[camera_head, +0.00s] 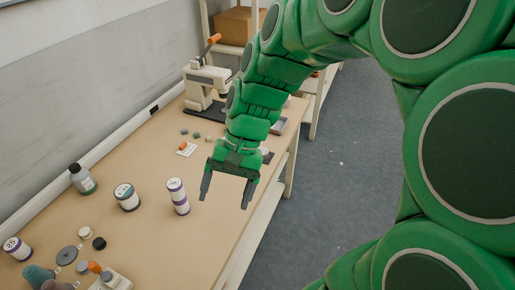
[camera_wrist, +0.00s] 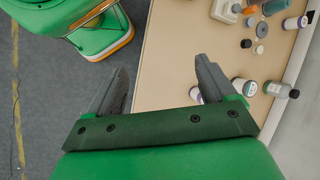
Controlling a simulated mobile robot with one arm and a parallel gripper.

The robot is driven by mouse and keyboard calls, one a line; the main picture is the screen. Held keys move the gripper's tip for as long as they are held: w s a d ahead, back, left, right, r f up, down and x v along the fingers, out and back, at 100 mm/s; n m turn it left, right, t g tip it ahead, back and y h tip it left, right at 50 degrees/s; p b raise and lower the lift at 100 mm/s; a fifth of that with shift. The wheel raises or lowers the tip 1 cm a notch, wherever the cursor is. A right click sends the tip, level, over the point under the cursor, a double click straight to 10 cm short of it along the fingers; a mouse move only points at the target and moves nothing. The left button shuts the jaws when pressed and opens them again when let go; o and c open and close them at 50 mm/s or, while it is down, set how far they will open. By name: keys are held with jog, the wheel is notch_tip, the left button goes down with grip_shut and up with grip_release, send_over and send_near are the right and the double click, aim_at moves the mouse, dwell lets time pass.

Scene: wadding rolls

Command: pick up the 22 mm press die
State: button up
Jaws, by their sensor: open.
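My gripper (camera_head: 226,199) hangs open and empty above the front right part of the bench; its two fingers also show in the wrist view (camera_wrist: 160,78). Small round pieces lie at the near left of the bench: a white one (camera_head: 85,232), a black one (camera_head: 99,243) and a larger grey disc (camera_head: 67,255). In the wrist view, the black one (camera_wrist: 246,43), the white one (camera_wrist: 249,22) and the grey disc (camera_wrist: 262,30) are at the upper right, well away from my fingers. No size marking is readable, so I cannot tell which piece is the 22 mm die.
A purple-banded roll (camera_head: 178,196), a white jar (camera_head: 127,197) and a grey bottle (camera_head: 83,179) stand left of my gripper. The near right bench top is clear.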

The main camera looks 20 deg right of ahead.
jog(key=w+d+f+m+t+y, duration=0.15)
jog(key=w+m+y, duration=0.3)
jog(key=w, duration=0.85)
jog(key=m+t+y, duration=0.4)
jog(key=m+t, duration=0.2)
jog(key=m, duration=0.5)
send_over(267, 151)
jog(key=s+a, duration=0.6)
jog(key=a, duration=0.1)
notch_tip(267, 151, down, 13)
jog(key=w+d+f+m+t+h, duration=0.25)
jog(key=d+f+m, duration=0.35)
jog(key=d+f, duration=0.45)
jog(key=shift+n+t+y, duration=0.25)
jog(key=shift+t+y, duration=0.05)
jog(key=shift+y, duration=0.1)
jog(key=shift+w+r+x, duration=0.1)
jog(key=shift+w+x, duration=0.1)
jog(key=shift+x, duration=1.15)
jog(key=shift+w+r+x, duration=0.15)
jog(key=shift+x, duration=1.25)
jog(key=shift+d, duration=0.15)
jog(key=c, duration=1.4)
